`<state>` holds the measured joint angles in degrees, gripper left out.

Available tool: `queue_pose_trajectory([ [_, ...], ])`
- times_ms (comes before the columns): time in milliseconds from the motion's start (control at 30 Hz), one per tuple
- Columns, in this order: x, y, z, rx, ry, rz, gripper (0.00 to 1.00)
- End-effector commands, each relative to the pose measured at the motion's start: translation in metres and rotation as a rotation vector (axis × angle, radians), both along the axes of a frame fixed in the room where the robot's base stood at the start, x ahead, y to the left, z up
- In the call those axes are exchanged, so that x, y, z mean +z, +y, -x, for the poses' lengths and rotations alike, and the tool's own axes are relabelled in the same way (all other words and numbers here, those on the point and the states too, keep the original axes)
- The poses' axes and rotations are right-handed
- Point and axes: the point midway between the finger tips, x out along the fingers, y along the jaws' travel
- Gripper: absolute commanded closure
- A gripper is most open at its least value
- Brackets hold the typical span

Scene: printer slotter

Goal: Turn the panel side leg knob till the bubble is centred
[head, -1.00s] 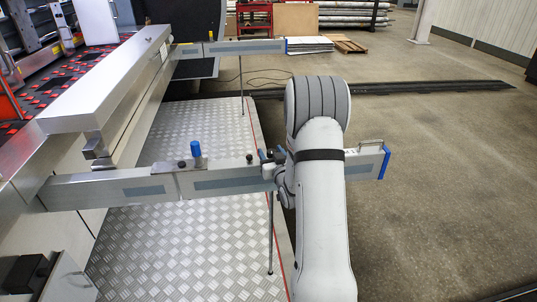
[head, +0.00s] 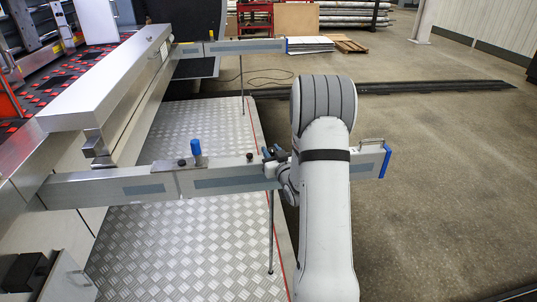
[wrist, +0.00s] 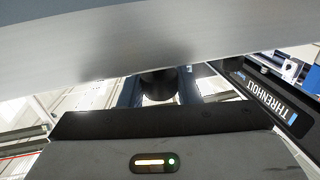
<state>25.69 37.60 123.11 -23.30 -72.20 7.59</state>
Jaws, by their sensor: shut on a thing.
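The near side rail (head: 225,180) stretches right from the machine, with a thin leg (head: 271,235) under it. My gripper (head: 274,156) is at the rail, above the leg, mostly hidden by my arm. In the wrist view my gripper's blue fingers (wrist: 158,88) stand on either side of a dark round knob (wrist: 158,83) and are shut on it. The grey rail overhangs the top of that view. No bubble can be read in either view.
A blue-topped post (head: 196,150) and small black knobs (head: 250,157) stand on the rail left of my gripper. A metal handle (head: 371,141) is near its blue end. A second rail (head: 245,47) with a leg lies farther back. Open floor is at right.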

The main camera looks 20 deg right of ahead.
Motion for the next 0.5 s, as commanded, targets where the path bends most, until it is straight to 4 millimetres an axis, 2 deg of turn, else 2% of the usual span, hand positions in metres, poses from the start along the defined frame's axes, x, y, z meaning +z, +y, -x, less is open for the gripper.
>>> queue_pose_trajectory([
  [300, -0.0004, -0.0008, -0.0004, 0.184, -0.004, 0.002, 0.93],
  [500, 0.0007, -0.0007, 0.0, 0.218, -0.001, 0.002, 0.93],
])
